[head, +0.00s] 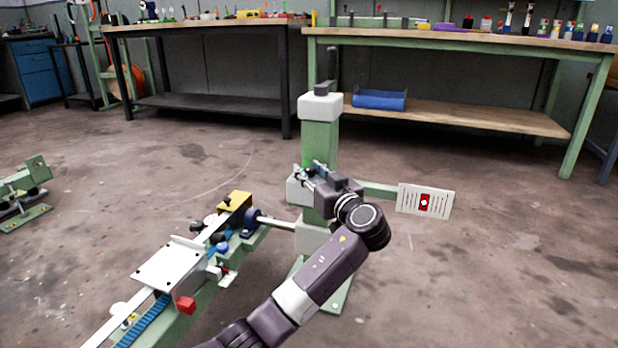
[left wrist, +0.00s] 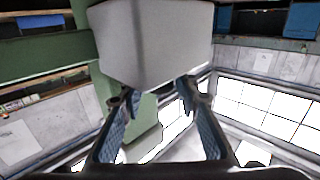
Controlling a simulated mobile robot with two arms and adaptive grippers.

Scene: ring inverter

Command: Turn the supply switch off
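A green post (head: 320,145) stands at the centre of the head view. A pale box with a dark upright lever (head: 331,68) caps it, and another pale box (head: 297,192) is on its left side. I cannot tell for sure which part is the supply switch. My left gripper (head: 310,173) is by the side box, partly hiding it and the post. In the left wrist view, my fingers (left wrist: 155,100) are apart, with a large pale box (left wrist: 155,40) close in front of them. I cannot tell whether they touch it. The right gripper is out of view.
A white slotted plate (head: 440,203) with a red patch sticks out right of the post. A rail machine with a white plate (head: 170,264), a yellow block (head: 235,200) and a red block (head: 186,305) stands left of my arm. Benches line the back; floor at right is clear.

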